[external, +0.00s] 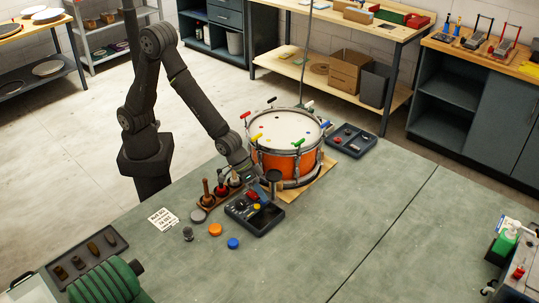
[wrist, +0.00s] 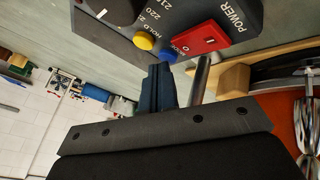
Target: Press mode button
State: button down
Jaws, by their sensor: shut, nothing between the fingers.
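A dark control box (external: 246,221) lies on the bench in front of the drum. In the wrist view its panel (wrist: 188,12) carries a blue button (wrist: 167,56) beside the partly hidden MODE label, a yellow button (wrist: 143,40) near HOLD, a dark dial and a red POWER switch (wrist: 199,40). My gripper (wrist: 161,68) is shut and empty. Its fingertips are right at the blue button and overlap its lower edge in the picture. I cannot tell whether they touch it. In the external view my gripper is low over the box, and the buttons there are mostly small or hidden.
An orange drum (external: 270,163) on a wooden board stands close behind the box. A grey metal post (wrist: 201,78) rises beside my fingers.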

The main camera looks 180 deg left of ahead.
dwell(0.5)
jog(key=shift+r, duration=0.45)
notch_tip(320, 180, up, 6)
dwell(0.7)
